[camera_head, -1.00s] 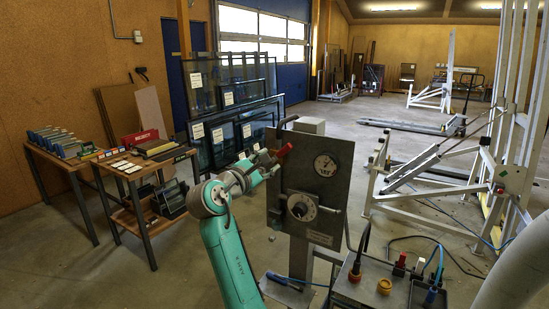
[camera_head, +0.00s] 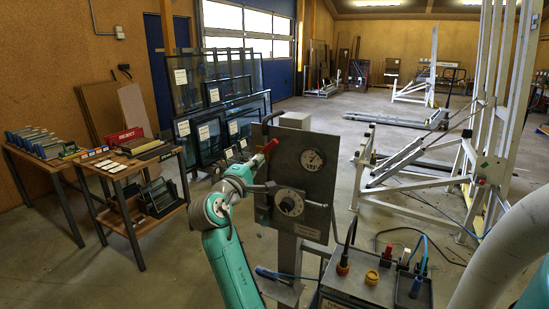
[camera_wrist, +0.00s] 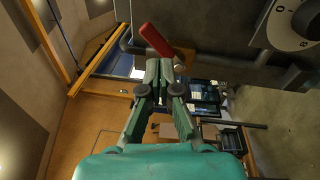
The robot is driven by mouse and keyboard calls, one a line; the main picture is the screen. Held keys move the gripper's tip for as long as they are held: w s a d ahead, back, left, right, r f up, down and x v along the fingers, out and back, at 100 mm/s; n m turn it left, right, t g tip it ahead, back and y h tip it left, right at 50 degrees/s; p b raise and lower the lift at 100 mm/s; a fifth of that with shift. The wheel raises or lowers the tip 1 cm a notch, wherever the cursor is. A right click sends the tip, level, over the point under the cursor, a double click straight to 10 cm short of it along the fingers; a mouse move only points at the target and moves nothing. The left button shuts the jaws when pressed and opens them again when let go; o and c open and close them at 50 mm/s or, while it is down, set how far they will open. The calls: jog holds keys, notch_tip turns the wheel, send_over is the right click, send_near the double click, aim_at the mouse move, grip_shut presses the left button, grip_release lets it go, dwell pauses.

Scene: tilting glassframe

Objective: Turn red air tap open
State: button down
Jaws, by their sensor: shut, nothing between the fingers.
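The red air tap handle (camera_head: 270,146) sits at the upper left edge of a grey upright panel (camera_head: 325,180). In the wrist view, the red handle (camera_wrist: 157,40) points up and left from a brass-coloured fitting on a dark pipe, just beyond my fingertips. My gripper (camera_wrist: 158,66) is shut and empty, its fingertips close below the handle with a small gap seeming to part them.
The panel carries a round gauge (camera_head: 312,159) and a rotary knob (camera_head: 290,202). A control box (camera_head: 375,290) with coloured plugs stands at front right. A wooden side table (camera_head: 125,170) stands left, glass frames (camera_head: 215,130) behind. Open floor lies beyond the panel.

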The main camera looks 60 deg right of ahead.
aim_at(268, 148)
jog(key=s+d+f+n+t, duration=0.1)
jog(key=s+f+n+t, duration=0.25)
jog(key=n, duration=0.75)
jog(key=s+f+n+t, duration=0.25)
jog(key=n+t, duration=0.25)
jog(key=n, duration=0.7)
jog(key=s+d+f+n+t, duration=0.1)
jog(key=s+f+n+t, duration=0.25)
jog(key=n, duration=0.75)
jog(key=shift+y, duration=0.3)
jog(key=shift+w+d+r, duration=1.05)
jog(key=shift+w+r, duration=0.3)
jog(key=shift+r, duration=0.05)
jog(key=shift+w+d+r, duration=1)
jog(key=shift+w+r, duration=0.35)
jog(key=shift+r, duration=0.1)
jog(key=shift+w+d+r, duration=1.05)
jog(key=shift+w+r, duration=0.3)
jog(key=shift+r, duration=0.05)
